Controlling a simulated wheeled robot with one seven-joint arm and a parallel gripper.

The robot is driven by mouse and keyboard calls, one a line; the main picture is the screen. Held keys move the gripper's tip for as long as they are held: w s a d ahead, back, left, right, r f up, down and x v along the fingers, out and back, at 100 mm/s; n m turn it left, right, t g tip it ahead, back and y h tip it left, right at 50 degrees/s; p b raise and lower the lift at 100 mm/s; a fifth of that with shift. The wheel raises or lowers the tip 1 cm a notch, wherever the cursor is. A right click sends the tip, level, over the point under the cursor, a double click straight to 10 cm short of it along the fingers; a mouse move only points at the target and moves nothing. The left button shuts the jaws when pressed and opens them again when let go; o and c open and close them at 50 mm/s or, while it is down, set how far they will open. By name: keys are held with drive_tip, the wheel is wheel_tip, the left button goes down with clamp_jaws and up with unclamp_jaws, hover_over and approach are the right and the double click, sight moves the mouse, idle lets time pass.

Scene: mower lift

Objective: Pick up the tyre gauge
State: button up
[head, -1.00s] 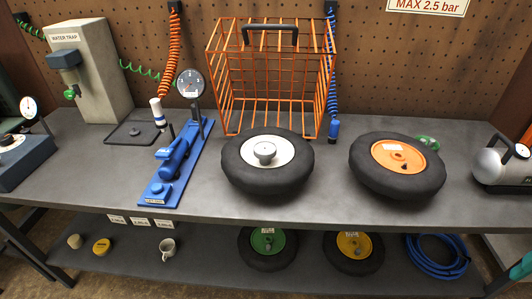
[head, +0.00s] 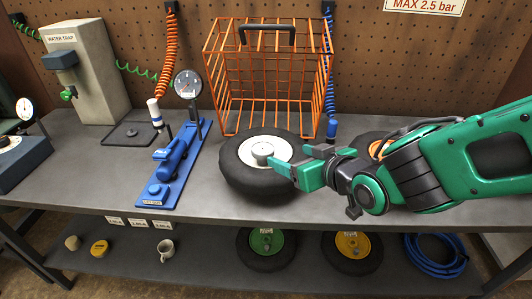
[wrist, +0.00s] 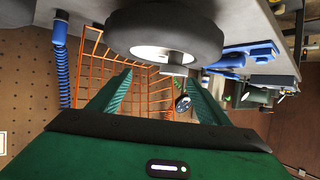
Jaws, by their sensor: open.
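In the wrist view the silver piece (wrist: 173,70) juts from the hub of the wheel (wrist: 165,30), close to the space between the fingertips. My gripper (head: 294,162) is open and empty. It is just right of the silver piece, over the wheel's right side, apparently not touching it. Both fingers of my gripper (wrist: 160,78) show spread in the wrist view.
An orange wire basket (head: 222,75) stands behind the wheel. A blue foot pump (head: 172,165) with an upright dial (head: 188,84) is on the left. My arm mostly hides the orange-hubbed wheel (head: 368,139).

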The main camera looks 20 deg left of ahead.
sight(262, 146)
drive_tip(key=a, duration=0.1)
drive_tip(key=s+a, duration=0.1)
drive_tip(key=shift+a+r+n+y, duration=0.1)
drive_tip(key=shift+a+n+y, duration=0.2)
drive_tip(key=shift+y, duration=0.1)
drive_tip(key=x, duration=0.4)
drive_tip(key=shift+x, duration=3.2)
drive_tip(key=shift+s, duration=0.1)
drive_tip(key=c, duration=1.3)
drive_tip(key=shift+r, duration=0.5)
wheel_tip(262, 146, up, 3)
drive_tip(key=shift+d+f, duration=0.1)
drive_tip(key=shift+f, duration=0.1)
drive_tip(key=s+a+r, duration=0.3)
drive_tip(key=s+r, duration=0.4)
drive_tip(key=s, duration=0.4)
drive_tip(key=shift+a, duration=0.2)
